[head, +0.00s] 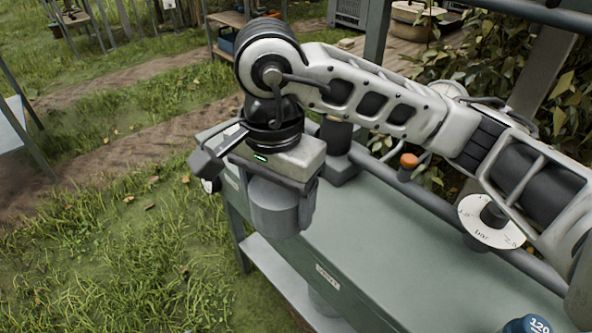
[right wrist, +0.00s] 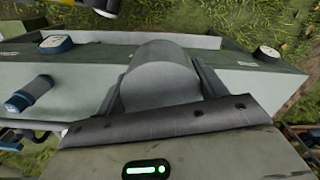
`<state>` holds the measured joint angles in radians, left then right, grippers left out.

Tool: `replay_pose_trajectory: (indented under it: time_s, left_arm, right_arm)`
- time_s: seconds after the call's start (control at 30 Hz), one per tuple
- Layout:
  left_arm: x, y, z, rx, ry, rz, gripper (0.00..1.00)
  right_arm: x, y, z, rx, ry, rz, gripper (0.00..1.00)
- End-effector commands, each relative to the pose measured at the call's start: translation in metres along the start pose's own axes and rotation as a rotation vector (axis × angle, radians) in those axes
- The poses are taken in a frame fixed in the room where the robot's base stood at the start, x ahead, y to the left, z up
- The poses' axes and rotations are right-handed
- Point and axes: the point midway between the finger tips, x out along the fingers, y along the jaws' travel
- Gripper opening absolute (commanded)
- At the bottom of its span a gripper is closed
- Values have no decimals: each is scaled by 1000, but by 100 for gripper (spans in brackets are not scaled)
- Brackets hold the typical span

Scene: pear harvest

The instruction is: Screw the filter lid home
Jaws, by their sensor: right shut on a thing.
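My right gripper (head: 282,190) points down at the far left end of the green bench and is shut on a plain grey cylinder, which I take to be the filter lid (head: 277,208). In the right wrist view the filter lid (right wrist: 160,72) sits between the two fingers, its rounded side showing. The gripper body hides its top. Whether its lower end rests on a housing or hangs free, I cannot tell. My left gripper is not in view.
The green bench (head: 400,245) is mostly bare. A dark fitting (head: 341,168) stands behind the gripper, near a pipe with an orange-capped part (head: 408,161). A round dial (head: 489,222) and a blue-capped item (head: 528,324) are at the right. Grass lies left of the bench.

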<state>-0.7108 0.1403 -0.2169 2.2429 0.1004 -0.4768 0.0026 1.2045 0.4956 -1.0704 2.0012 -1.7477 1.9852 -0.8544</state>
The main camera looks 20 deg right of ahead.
Motion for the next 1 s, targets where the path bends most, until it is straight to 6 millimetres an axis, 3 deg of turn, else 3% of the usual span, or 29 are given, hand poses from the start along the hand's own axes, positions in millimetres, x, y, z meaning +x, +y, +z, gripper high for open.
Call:
replay_pose_trajectory:
  time_s: [0.3,0.5,0.9,1.0]
  left_arm:
    - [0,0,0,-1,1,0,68]
    - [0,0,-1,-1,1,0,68]
    - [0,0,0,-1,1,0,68]
    - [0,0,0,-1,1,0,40]
  right_arm:
    - [41,25,-57,-532,-1,5,44]
    - [59,41,-83,-808,0,2,44]
    - [64,45,-89,-902,1,0,44]
    - [64,45,-89,-902,1,0,44]
